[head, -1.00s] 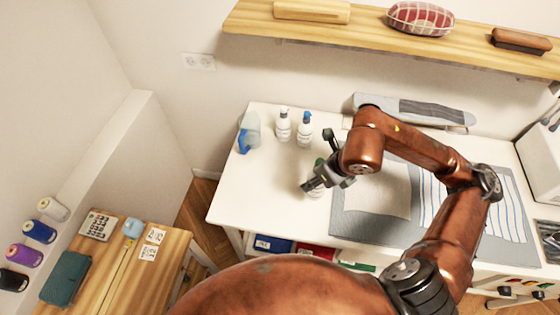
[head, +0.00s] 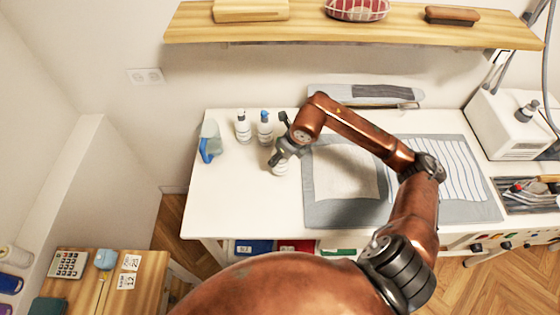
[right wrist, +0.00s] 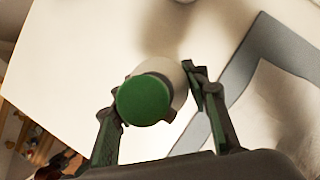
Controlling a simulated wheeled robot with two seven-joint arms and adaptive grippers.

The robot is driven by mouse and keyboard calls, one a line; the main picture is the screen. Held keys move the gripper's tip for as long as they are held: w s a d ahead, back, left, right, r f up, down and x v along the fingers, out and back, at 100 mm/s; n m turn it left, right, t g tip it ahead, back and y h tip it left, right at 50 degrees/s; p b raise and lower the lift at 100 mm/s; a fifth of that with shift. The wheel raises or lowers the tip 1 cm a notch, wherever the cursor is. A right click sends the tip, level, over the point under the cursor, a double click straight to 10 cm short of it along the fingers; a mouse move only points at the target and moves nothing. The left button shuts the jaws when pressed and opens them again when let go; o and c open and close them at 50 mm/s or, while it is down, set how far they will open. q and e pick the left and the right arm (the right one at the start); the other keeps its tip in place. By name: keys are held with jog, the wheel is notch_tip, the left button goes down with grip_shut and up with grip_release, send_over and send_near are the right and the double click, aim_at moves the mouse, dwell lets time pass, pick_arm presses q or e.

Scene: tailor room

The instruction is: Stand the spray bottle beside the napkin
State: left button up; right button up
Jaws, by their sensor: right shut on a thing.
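My right gripper (head: 281,157) is shut on a white bottle (head: 280,169) left of the grey mat's left edge. In the right wrist view, the bottle's round green cap (right wrist: 143,100) sits between the two fingers and hides most of its body. The bottle looks roughly upright; I cannot tell whether its base touches the table. A plain pale cloth (head: 345,182), perhaps the napkin, lies on the mat to the right of the bottle. My left gripper is not in view.
The grey mat (head: 345,214) also bears a striped cloth (head: 440,165). The white table (head: 235,205) is clear at the front left. A wooden shelf (head: 330,31) hangs above.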

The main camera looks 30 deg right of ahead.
aim_at(280, 162)
jog(key=shift+w+d+f, duration=0.1)
jog(key=shift+w+f, duration=0.1)
jog(key=shift+f, duration=0.8)
jog(key=shift+w+d+f, duration=0.1)
jog(key=shift+w+f, duration=0.05)
jog(key=shift+f, duration=0.8)
jog(key=o, duration=1.5)
jog(key=shift+f, duration=0.15)
jog(key=shift+o, duration=0.2)
jog(key=shift+s+r, duration=0.15)
jog(key=shift+r, duration=0.4)
jog(key=v, duration=1.1)
jog(key=shift+s, duration=0.15)
